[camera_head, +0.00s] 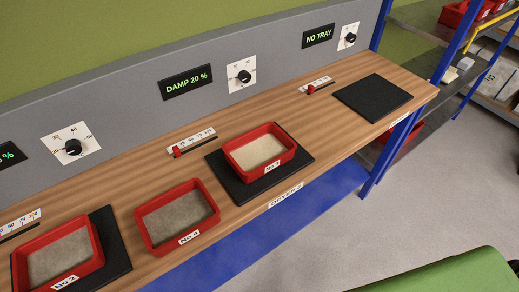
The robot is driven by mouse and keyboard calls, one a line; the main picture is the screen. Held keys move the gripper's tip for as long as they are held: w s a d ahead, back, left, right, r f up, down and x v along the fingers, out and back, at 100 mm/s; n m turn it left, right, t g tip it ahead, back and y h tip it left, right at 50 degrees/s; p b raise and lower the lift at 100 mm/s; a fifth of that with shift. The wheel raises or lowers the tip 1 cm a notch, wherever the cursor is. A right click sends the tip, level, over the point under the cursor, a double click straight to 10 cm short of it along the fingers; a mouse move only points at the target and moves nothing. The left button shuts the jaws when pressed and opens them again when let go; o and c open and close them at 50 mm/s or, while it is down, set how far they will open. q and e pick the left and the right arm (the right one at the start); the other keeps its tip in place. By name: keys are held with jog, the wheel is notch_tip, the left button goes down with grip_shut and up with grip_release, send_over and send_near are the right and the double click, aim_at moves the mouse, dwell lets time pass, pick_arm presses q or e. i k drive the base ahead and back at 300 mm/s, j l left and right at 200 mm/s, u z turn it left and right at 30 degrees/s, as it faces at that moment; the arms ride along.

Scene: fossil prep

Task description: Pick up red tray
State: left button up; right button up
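Three red trays with pale grey or beige granular fill are on the wooden bench. One tray (92,268), labelled No 2, sits at the lower left on a black pad (120,262), its lower edge near the picture's bottom. A second tray (163,247), labelled No 4, lies directly on the wood between two pads. A third tray (288,158), its label hard to read, sits on the middle black pad (232,188), marked DRYER 2 on the bench edge. Neither of my grippers is in view.
The right black pad (373,97) is empty, below a display (318,36) reading NO TRAY. The middle display (187,83) reads DAMP 20 %. A blue post (391,140) and a shelf with red containers stand at right.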

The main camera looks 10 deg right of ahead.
aim_at(252, 155)
jog(key=i+l+u, duration=0.1)
jog(key=l+u, duration=0.25)
jog(key=l, duration=0.45)
jog(key=l+u, duration=0.4)
jog(key=l, duration=0.4)
